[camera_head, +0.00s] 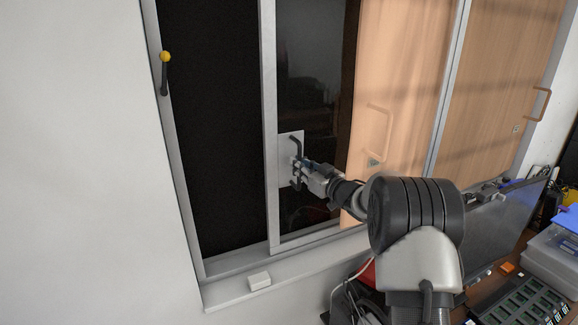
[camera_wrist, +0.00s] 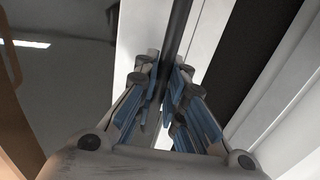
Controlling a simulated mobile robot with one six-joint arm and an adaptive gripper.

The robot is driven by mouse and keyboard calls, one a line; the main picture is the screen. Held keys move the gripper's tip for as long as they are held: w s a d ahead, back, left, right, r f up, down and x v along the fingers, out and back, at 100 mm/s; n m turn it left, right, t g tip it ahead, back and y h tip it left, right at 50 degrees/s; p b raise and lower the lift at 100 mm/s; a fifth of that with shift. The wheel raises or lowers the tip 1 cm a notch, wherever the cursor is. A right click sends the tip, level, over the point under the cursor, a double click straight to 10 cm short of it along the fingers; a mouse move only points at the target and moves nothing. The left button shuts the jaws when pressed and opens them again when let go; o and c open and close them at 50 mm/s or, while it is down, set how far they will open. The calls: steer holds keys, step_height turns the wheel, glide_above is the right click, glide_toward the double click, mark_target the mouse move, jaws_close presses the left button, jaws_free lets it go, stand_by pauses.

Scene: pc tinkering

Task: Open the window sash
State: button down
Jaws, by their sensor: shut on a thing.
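The window sash (camera_head: 268,100) has a pale frame and dark glass. It stands partway along its track, with a wide dark opening between it and the left jamb. A dark bar handle (camera_head: 296,146) is fixed upright on a pale plate on the sash. My gripper (camera_head: 298,170) is at this handle, reaching in from the right. In the wrist view the dark handle bar (camera_wrist: 178,30) runs down between the two blue-padded fingers of my gripper (camera_wrist: 165,90), which are shut on it. The fingers hide the lower part of the bar.
A yellow-knobbed lever (camera_head: 165,70) is on the left jamb. A small white block (camera_head: 259,281) lies on the sill. Wooden panels with handles (camera_head: 480,80) stand to the right. A monitor (camera_head: 510,225) and a desk with boxes are at lower right.

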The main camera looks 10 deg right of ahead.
steer(key=shift+d, duration=0.1)
steer(key=c, duration=1.7)
jaws_free()
steer(key=shift+o, duration=0.2)
steer(key=v, duration=1.2)
